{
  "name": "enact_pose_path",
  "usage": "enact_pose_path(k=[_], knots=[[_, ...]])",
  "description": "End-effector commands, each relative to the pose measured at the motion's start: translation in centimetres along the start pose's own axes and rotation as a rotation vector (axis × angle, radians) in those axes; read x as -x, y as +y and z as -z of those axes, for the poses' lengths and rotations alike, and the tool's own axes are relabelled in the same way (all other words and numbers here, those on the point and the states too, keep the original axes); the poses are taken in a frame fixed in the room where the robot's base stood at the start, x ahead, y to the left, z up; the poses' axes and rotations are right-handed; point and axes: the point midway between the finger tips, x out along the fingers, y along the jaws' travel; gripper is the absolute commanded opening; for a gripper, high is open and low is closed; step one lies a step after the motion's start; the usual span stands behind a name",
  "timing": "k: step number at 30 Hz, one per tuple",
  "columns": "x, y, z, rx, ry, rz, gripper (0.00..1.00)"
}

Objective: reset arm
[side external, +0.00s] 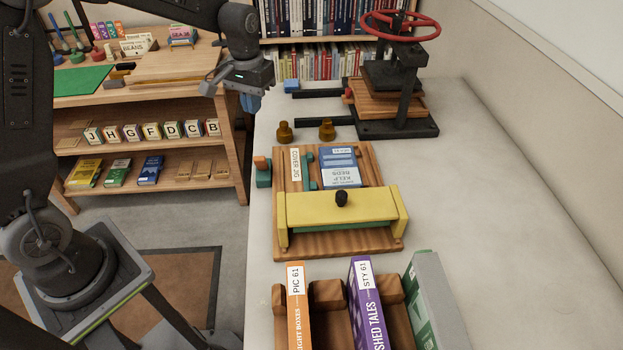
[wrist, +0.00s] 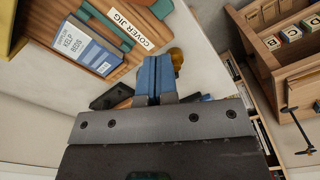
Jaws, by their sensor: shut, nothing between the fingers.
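My gripper (side external: 250,101) is shut and empty. It hangs in the air near the left edge of the long pale table (side external: 490,170), toward the back, and touches nothing that I can see. In the wrist view its blue fingertips (wrist: 155,78) are pressed together. A wooden board (side external: 350,246) on the table carries a blue book labelled Kelp Beds (side external: 340,170), a strip labelled Cover JIG (side external: 296,170) and a yellow bar with a black knob (side external: 340,208). The blue book also shows in the wrist view (wrist: 83,46).
A press with a red wheel (side external: 400,24) stands at the back of the table. Two brass knobs (side external: 327,130) sit before it. A wooden rack with upright books (side external: 365,290) is at the front. A shelf unit (side external: 230,150) stands left. The table's right side is clear.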

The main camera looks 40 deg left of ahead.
Motion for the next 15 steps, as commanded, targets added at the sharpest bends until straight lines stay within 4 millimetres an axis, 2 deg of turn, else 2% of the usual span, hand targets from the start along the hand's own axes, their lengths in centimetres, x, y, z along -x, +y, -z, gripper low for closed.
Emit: enact_pose_path(k=[5,9,15], knots=[[3.5,0.5,-2.6,-0.032,0.064,-0.008,0.0],[7.1,0.9,-6.8,-0.077,0.148,-0.018,0.0],[10.5,1.0,-13.4,-0.142,0.267,-0.033,0.0]])
